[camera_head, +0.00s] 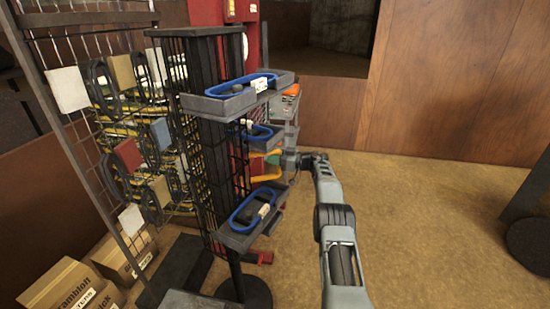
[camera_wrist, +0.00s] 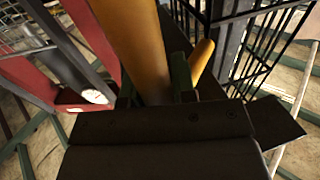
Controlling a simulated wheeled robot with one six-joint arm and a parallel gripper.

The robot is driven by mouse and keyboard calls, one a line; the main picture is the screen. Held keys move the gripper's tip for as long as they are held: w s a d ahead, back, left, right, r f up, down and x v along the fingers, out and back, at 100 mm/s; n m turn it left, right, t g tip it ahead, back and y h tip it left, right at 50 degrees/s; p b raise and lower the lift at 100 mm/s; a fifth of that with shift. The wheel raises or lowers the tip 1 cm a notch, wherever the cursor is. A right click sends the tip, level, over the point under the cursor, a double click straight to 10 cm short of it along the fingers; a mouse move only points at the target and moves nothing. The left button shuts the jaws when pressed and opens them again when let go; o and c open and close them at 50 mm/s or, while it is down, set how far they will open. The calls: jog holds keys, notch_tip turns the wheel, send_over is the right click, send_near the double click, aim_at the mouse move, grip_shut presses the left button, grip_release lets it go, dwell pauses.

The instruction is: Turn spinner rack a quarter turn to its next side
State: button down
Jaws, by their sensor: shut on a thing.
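The spinner rack (camera_head: 213,125) is a tall black wire column on a round dark base (camera_head: 252,294). Grey trays (camera_head: 222,105) stick out from its right side, one above another, with blue loops (camera_head: 240,88) bearing white tags. A yellow-orange handle (camera_head: 266,178) projects at the rack's right side, between the middle and lowest trays. My gripper (camera_head: 287,160) reaches in from the right at that height. In the wrist view the yellow-orange bar (camera_wrist: 137,45) runs between my gripper's fingers (camera_wrist: 155,88), which are shut on it. The rack's black wire grid (camera_wrist: 275,35) stands at the right there.
A wire wall panel (camera_head: 70,130) with hanging loops and coloured cards stands left of the rack. Cardboard boxes (camera_head: 70,286) sit on the floor at lower left. A red machine or post (camera_head: 205,12) stands behind. Open floor (camera_head: 430,220) lies to the right.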

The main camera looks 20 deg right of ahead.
jog(key=shift+a, duration=0.25)
jog(key=c, duration=1.3)
grip_release()
jog(key=shift+o, duration=0.9)
jog(key=shift+a, duration=0.2)
jog(key=shift+o, duration=1)
jog(key=shift+d, duration=0.35)
jog(key=shift+d, duration=0.1)
jog(key=b+v, duration=0.3)
jog(key=v, duration=1)
jog(key=shift+s+d+b, duration=0.25)
jog(key=shift+d+b, duration=0.05)
